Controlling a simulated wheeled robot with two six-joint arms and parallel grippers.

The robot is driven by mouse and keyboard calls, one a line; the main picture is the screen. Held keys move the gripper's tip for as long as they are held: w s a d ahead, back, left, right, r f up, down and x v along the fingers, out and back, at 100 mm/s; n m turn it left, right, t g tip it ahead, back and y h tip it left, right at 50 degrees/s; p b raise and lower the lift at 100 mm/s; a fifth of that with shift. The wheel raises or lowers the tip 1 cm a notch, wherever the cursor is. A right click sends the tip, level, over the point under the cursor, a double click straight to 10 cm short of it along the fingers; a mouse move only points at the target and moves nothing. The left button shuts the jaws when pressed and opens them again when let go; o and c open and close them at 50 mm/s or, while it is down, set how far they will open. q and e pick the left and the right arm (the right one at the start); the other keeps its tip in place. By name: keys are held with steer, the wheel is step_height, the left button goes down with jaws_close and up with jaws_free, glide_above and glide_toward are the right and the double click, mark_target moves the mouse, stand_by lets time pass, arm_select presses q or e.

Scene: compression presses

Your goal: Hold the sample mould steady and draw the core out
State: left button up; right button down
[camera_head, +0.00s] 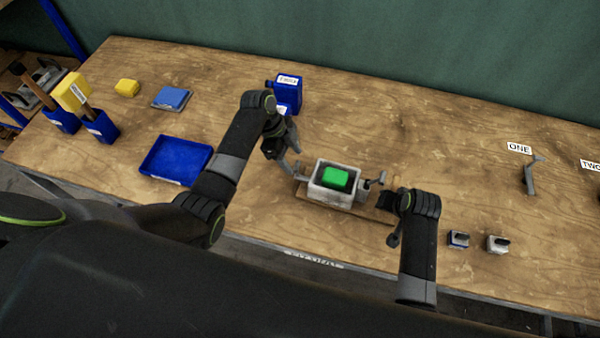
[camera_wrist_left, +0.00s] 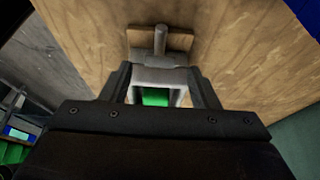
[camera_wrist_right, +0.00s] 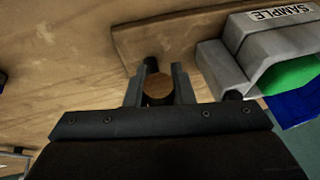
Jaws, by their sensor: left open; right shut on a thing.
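The grey sample mould (camera_head: 322,192) stands on a wooden board with a green block (camera_head: 336,177) in it. The right wrist view shows its SAMPLE label (camera_wrist_right: 270,14). My left gripper (camera_head: 290,166) is open at the mould's left end; in the left wrist view its fingers stand either side of the mould (camera_wrist_left: 158,76), and contact cannot be told. My right gripper (camera_wrist_right: 160,76) is at the right end, shut on a dark and brown round piece (camera_wrist_right: 158,90), apparently the core's handle. How far the core sits inside the mould is hidden.
A blue container (camera_head: 287,90) stands behind the mould. A blue tray (camera_head: 155,160) lies to the left, with yellow and blue items beyond. Two small grey blocks (camera_head: 497,244) and a grey tool (camera_head: 530,176) by the ONE label (camera_head: 519,148) lie right. The back middle is clear.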

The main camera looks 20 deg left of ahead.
mark_target(296, 165)
arm_select(q)
steer(key=shift+x, duration=2.15)
steer(key=c, duration=1.1)
